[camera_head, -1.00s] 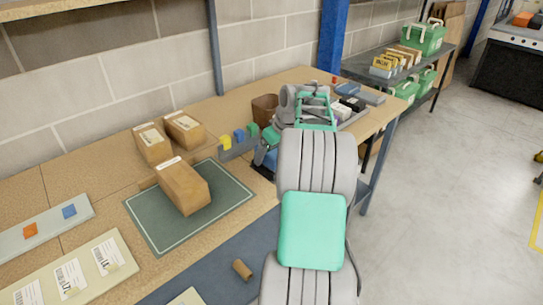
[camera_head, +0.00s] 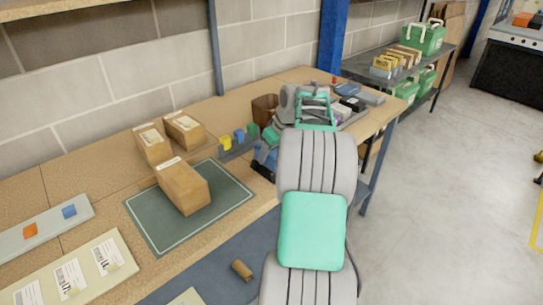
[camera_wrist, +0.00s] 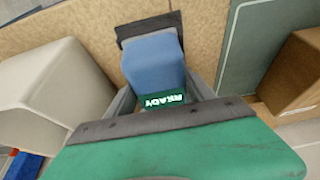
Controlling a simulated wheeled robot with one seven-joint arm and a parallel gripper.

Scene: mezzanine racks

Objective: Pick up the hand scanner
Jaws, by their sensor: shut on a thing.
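The hand scanner (camera_wrist: 152,60) shows in the wrist view as a blue body with a lit green panel reading "READY" and a dark grey part at its far end. My gripper (camera_wrist: 160,80) is shut on its blue body, one grey finger on each side. The far parts of the fingers are hidden by the scanner. In the head view, the scanner (camera_head: 266,156) is a small blue and dark shape at the bench's front edge, mostly covered by my arm. I cannot tell whether it touches the bench.
A green mat (camera_head: 150,232) bearing a cardboard box (camera_head: 184,187) lies left of my gripper. A rail with small coloured blocks (camera_head: 239,136) and a brown cup (camera_head: 264,108) stand behind. Dark and white items (camera_head: 352,104) crowd the bench's right end. A pale bin (camera_wrist: 50,95) is close in the wrist view.

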